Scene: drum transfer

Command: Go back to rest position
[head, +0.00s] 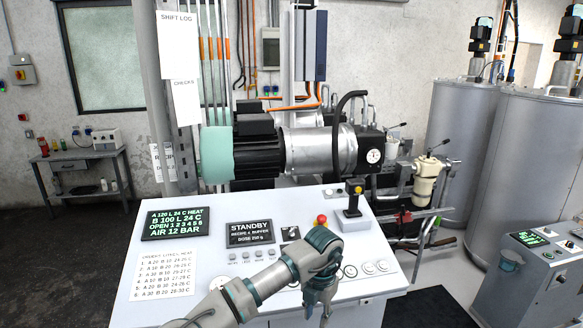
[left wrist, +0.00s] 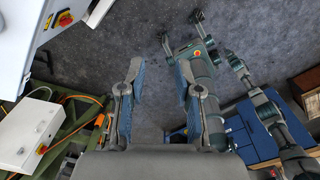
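My left gripper (head: 318,308) hangs fingers down in front of the white control console (head: 187,229), near its front edge. Its arm comes in from the bottom of the head view and covers part of the panel. In the left wrist view the left gripper (left wrist: 158,70) has its two fingers well apart, with only dark floor between them. It is open and holds nothing.
The console bears a red button (head: 321,219), a joystick (head: 352,205) and displays. A pump motor (head: 258,150) stands behind it, with grey drums (head: 456,125) at right. A grey control box (head: 530,285) stands at lower right.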

